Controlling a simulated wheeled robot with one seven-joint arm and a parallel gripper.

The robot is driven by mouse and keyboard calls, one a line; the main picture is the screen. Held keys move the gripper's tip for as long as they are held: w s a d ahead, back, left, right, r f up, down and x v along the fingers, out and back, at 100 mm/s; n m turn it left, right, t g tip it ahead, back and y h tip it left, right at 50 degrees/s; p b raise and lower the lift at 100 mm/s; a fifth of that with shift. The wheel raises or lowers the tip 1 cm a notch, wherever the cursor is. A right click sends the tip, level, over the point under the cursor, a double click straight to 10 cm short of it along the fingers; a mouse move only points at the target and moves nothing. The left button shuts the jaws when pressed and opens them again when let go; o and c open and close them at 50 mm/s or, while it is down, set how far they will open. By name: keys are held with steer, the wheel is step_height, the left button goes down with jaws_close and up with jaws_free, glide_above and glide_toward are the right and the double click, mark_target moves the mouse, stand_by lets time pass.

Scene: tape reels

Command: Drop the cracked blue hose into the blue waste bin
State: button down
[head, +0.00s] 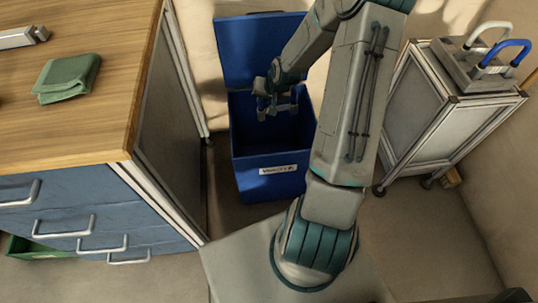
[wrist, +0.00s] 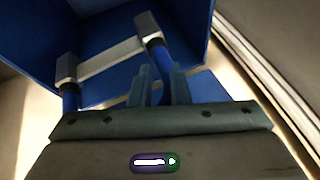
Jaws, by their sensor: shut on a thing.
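The blue waste bin (head: 268,178) stands on the floor in the middle of the head view, with its blue lid raised at the back. My gripper (head: 271,92) is over the bin's opening. In the wrist view, my gripper (wrist: 162,90) is shut on a bent blue hose (wrist: 158,50). The hose has grey end fittings joined by a pale bar. The bar and fittings also show in the head view at the hose's lower end (head: 282,107), within the bin's mouth. No crack can be made out. My palm hides part of the hose.
A wooden-topped counter (head: 100,135) with blue drawers stands left of the bin and holds a folded green cloth (head: 67,78). Right of my arm is a grey wheeled cart (head: 432,115). It carries a metal unit with a white loop (head: 490,32) and a blue loop (head: 508,48).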

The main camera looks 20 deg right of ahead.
mark_target(264, 110)
steer(key=shift+f+b, duration=2.55)
steer(key=shift+f, duration=0.45)
steer(key=c, duration=1.3)
jaws_free()
steer(key=p+v, duration=0.6)
steer(key=v, duration=0.8)
